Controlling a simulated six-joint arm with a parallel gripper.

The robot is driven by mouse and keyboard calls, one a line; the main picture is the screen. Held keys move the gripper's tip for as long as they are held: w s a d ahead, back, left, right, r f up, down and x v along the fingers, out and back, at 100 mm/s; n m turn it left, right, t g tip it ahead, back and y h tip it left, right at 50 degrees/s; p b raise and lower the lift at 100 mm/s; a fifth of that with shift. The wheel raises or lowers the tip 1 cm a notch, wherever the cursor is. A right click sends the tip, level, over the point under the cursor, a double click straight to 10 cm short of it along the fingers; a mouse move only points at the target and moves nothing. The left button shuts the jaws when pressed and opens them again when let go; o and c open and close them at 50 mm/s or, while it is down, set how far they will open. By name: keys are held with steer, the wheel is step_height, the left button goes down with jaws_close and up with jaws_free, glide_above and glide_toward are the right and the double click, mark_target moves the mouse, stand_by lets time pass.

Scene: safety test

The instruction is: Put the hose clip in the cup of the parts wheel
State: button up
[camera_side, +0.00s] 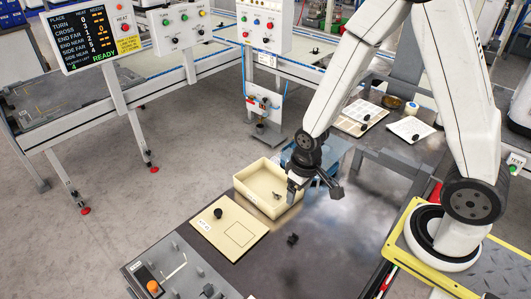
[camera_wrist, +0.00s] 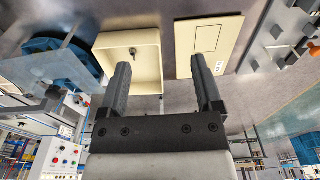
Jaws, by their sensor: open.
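A small dark metal piece that looks like the hose clip (camera_wrist: 132,52) lies in a shallow cream tray (camera_wrist: 152,75). The tray also shows in the side view (camera_side: 247,187). The parts wheel appears to be the blue round thing (camera_wrist: 45,45) left of the tray in the wrist view. In the side view its blue (camera_side: 333,150) shows partly behind my wrist, and its cup cannot be made out. My gripper (camera_side: 315,192) is open and empty beside the tray's right end, apart from the clip. Its two spread fingers also show in the wrist view (camera_wrist: 160,64).
A cream board (camera_side: 240,235) with a black knob and a square outline lies in front of the tray. A clear panel (camera_wrist: 65,65) stands near the wheel.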

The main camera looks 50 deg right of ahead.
steer(key=s+d+r+t, duration=0.1)
steer(key=s+r, duration=0.2)
steer(key=r, duration=0.6)
steer(key=shift+r+t, duration=0.3)
steer(key=shift+o, duration=0.5)
